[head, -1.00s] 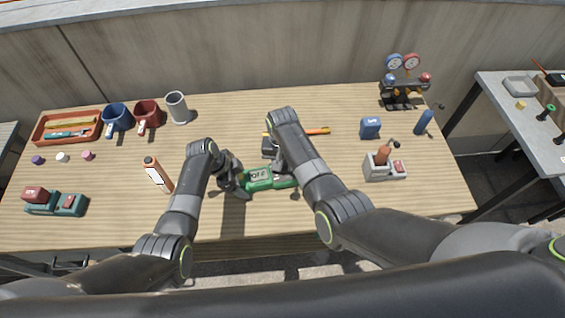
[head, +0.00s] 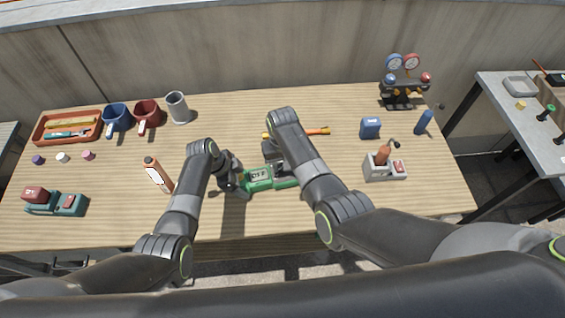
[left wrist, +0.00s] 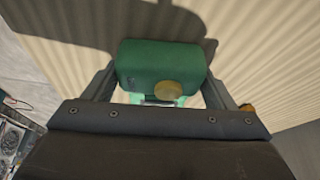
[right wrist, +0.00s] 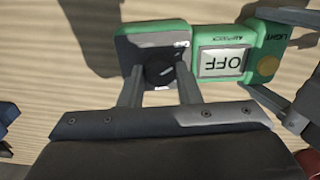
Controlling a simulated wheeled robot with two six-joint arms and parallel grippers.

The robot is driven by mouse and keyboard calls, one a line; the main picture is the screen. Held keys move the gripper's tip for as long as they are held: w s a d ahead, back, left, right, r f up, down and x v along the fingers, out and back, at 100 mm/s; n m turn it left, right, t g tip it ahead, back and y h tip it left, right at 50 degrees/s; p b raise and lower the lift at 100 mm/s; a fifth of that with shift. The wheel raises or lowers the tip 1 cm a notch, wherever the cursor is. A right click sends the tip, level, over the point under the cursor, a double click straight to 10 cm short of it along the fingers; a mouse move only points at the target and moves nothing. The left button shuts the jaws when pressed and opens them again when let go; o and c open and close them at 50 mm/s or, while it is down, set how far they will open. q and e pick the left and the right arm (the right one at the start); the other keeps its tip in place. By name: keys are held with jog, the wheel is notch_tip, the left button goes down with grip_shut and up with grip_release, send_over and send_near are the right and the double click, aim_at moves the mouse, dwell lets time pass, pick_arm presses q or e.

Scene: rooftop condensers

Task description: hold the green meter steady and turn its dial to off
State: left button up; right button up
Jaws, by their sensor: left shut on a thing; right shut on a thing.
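The green meter (head: 259,179) lies on the wooden bench, its screen (right wrist: 221,63) reading OFF, upside down in the right wrist view. My left gripper (head: 236,177) is shut on the meter's left end. In the left wrist view its fingers lie either side of the green end (left wrist: 160,62), with a round yellow button (left wrist: 167,90). My right gripper (right wrist: 160,88) is over the meter's other end, shut on the round black dial (right wrist: 160,72). In the head view my right arm hides the dial and part of that end.
An orange-and-black tool (head: 316,131) lies behind my right gripper. The front middle bench is clear.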

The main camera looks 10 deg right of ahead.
jog(key=o, duration=1)
notch_tip(320, 180, up, 12)
dwell(0.3)
pick_arm(q)
jog(key=o, duration=1.3)
